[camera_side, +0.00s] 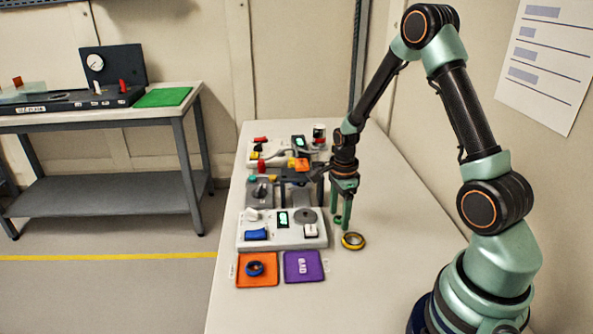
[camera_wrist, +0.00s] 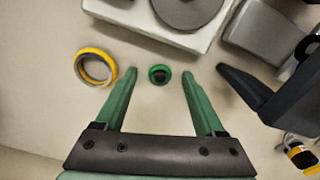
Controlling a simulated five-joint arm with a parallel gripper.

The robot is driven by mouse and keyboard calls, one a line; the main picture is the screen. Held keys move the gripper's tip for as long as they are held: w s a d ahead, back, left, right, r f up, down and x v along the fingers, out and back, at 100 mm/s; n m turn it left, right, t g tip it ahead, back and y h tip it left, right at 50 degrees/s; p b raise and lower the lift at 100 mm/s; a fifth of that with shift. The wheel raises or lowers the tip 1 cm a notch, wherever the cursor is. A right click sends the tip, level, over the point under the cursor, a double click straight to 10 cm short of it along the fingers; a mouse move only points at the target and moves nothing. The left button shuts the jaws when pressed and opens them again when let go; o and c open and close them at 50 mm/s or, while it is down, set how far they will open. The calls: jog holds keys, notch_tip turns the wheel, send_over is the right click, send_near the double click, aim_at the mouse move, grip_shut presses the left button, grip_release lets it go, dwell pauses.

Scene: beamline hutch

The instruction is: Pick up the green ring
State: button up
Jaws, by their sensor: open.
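The green ring (camera_wrist: 159,69) is small, with a dark middle, and shows in the wrist view on the pale table. It appears between the tips of my gripper's two green fingers, with a gap on each side. My gripper (camera_wrist: 160,77) is open and empty. In the side view my gripper (camera_side: 342,216) points down over the table, just right of the white device panel. There the ring is hard to tell apart from the green fingertips. Whether the fingertips reach down to the ring's height is not clear.
A yellow and dark ring (camera_side: 352,241) lies close by; it shows left of the fingers in the wrist view (camera_wrist: 80,67). The white panel (camera_side: 265,240) stands left. The table's right side is clear.

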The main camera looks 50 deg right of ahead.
aim_at(339, 217)
grip_shut()
jog(key=shift+r, duration=0.1)
notch_tip(339, 217, up, 20)
dwell(0.6)
